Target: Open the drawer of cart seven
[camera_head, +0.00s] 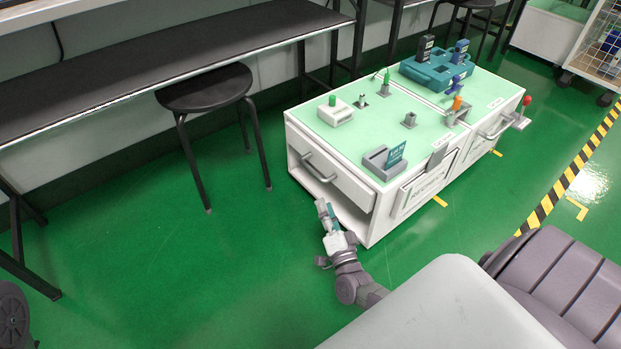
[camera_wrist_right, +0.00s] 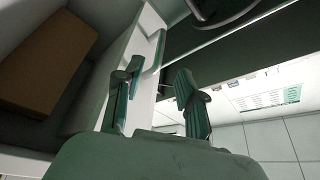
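The white cart (camera_head: 400,205) stands on the green floor with a pale green top. A drawer front (camera_head: 345,188) with a grey bar handle (camera_head: 320,168) is on its left end, and it looks closed. My right gripper (camera_head: 325,212) is low in front of that end, below and to the right of the handle. In the right wrist view my gripper (camera_wrist_right: 158,98) is open, its two fingers apart with nothing between them. A pale bar handle (camera_wrist_right: 158,52) shows beyond the fingertips, apart from them. My left gripper is out of view. No cart number is readable.
An open shelf space (camera_head: 345,212) lies under the drawer; a brown box (camera_wrist_right: 48,60) shows in the wrist view. Several testers stand on the cart top. A black stool (camera_head: 204,90) stands at the cart's left.

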